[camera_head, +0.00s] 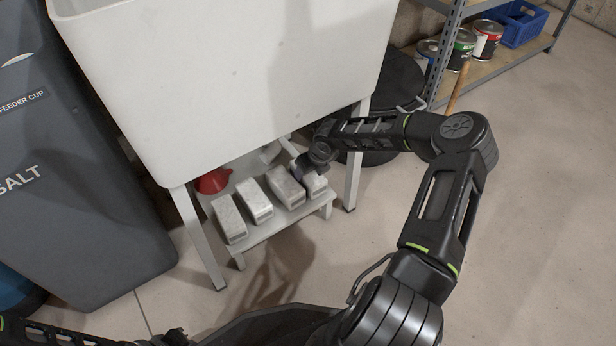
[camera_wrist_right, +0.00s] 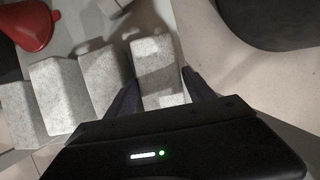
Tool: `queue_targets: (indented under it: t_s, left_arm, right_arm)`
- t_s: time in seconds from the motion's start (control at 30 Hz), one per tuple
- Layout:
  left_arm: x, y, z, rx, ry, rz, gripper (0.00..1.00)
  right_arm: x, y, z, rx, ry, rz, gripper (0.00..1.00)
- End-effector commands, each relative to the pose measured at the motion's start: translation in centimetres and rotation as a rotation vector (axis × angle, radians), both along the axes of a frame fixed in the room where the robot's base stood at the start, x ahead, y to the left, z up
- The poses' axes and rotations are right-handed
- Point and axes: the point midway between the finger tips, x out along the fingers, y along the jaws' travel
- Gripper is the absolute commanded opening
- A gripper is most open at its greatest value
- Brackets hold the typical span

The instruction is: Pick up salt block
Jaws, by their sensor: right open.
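Several pale grey salt blocks stand in a row on a low white shelf (camera_head: 262,233) under the white sink tub. The rightmost salt block (camera_head: 317,186) is partly covered by my right gripper (camera_head: 304,171). In the right wrist view this salt block (camera_wrist_right: 157,68) lies between the two dark fingers of the right gripper (camera_wrist_right: 160,90), which are open on either side of it. I cannot tell whether the fingers touch it. Other salt blocks (camera_head: 228,218) stand to its left. At the bottom left of the head view is a dark part of my left arm; its fingers are not clear.
The white tub (camera_head: 220,80) overhangs the shelf, and its legs (camera_head: 355,165) stand close by. A red funnel (camera_head: 213,181) lies behind the blocks. A dark bin (camera_head: 385,90) and a rack with paint cans (camera_head: 488,38) stand at right. The floor at right is clear.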

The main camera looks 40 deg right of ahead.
Motion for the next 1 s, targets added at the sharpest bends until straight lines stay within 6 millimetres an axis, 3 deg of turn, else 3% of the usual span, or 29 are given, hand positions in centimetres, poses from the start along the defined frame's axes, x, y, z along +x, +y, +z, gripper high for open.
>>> queue_targets:
  t_s: [0.53, 1.0]
  left_arm:
    - [-0.01, 0.0, 0.0, 0.0, 0.0, 0.0, 0.0]
    - [0.0, 0.0, 0.0, 0.0, 0.0, 0.0, 0.0]
  right_arm:
    - [0.0, -0.01, -0.36, 0.0, 0.0, -0.001, 0.62]
    - [-0.01, -0.04, -0.36, -0.001, 0.0, -0.001, 0.24]
